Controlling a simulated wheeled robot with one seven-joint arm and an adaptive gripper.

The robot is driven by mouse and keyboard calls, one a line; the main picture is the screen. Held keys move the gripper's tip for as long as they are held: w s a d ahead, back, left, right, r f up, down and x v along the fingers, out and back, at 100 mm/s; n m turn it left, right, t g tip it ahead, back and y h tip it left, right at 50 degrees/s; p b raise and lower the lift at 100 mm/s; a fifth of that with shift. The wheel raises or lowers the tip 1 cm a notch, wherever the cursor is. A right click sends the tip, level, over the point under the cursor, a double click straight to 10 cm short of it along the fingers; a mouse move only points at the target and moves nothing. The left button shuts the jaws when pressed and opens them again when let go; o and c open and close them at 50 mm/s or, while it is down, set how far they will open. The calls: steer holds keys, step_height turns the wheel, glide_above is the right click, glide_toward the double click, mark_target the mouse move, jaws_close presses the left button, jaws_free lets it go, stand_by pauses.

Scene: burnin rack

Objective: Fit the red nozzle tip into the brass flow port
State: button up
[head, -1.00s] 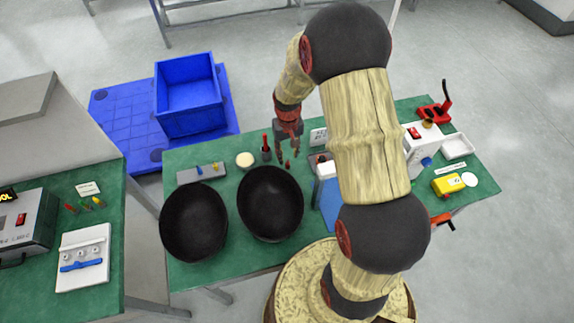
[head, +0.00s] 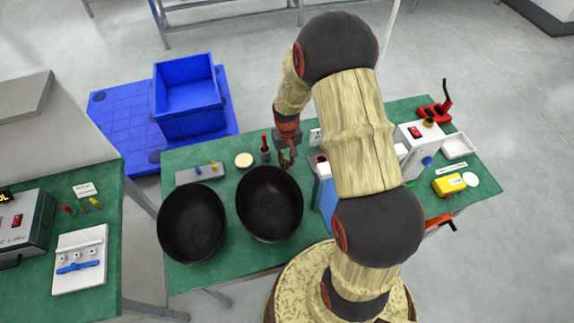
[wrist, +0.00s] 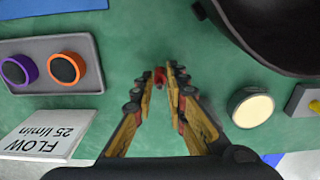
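The red nozzle tip (wrist: 160,76) stands on the green bench between my fingertips in the wrist view. In the head view it is mostly hidden by my gripper (head: 287,161). My gripper also shows in the wrist view (wrist: 161,82), pointing down with its fingers on either side of the tip. The fingers look narrowly apart, and I see no clear grip on the tip. A brass-coloured round fitting (head: 428,122), likely the flow port, sits on the white box (head: 411,134) with a red switch, to the right of my arm.
Two black bowls (head: 192,223) (head: 269,204) stand close in front of my gripper. A FLOW card (wrist: 45,134) lies nearby.

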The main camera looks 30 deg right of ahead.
jaws_close()
